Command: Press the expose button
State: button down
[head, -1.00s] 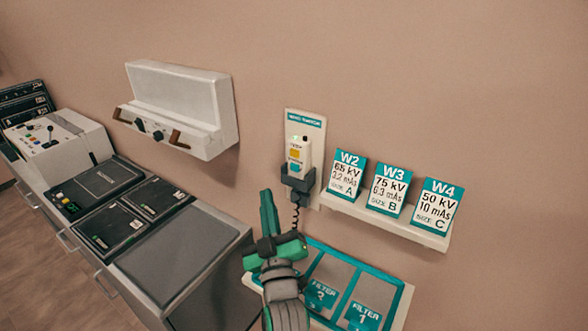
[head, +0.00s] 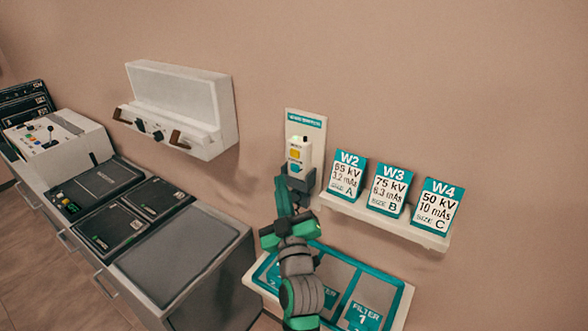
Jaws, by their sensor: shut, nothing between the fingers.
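A white hand switch (head: 299,156) sits in a dark holder (head: 301,182) on a pale wall plate (head: 318,144) with a teal label. It has a yellow button (head: 295,154) and a teal button (head: 294,168) below it, with a green light near its top. The lettering by the buttons is too small to read. My green gripper (head: 282,182) is shut and empty. Its tip is just below and left of the teal button, in front of the holder's left side. I cannot tell whether it touches anything. The gripper hides the coiled cord.
Cards W2 (head: 345,174), W3 (head: 389,190) and W4 (head: 437,206) stand on a wall shelf (head: 415,234) to the right. A filter tray (head: 399,306) lies below. A white wall unit (head: 180,100) hangs left, above a counter with dark panels (head: 98,186).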

jog(key=shift+w+d, duration=0.9)
jog(key=shift+w, duration=0.25)
jog(key=shift+w, duration=0.1)
dwell(1.2)
jog(key=shift+w+d, duration=0.25)
jog(key=shift+w+d, duration=0.25)
jog(key=shift+w, duration=0.1)
dwell(0.9)
jog(key=shift+s+a, duration=0.55)
jog(key=shift+s, duration=0.15)
dwell(0.3)
jog(key=shift+s+a, duration=0.75)
jog(key=shift+s, duration=0.25)
jog(key=shift+s+a, duration=0.7)
jog(key=shift+s, duration=0.3)
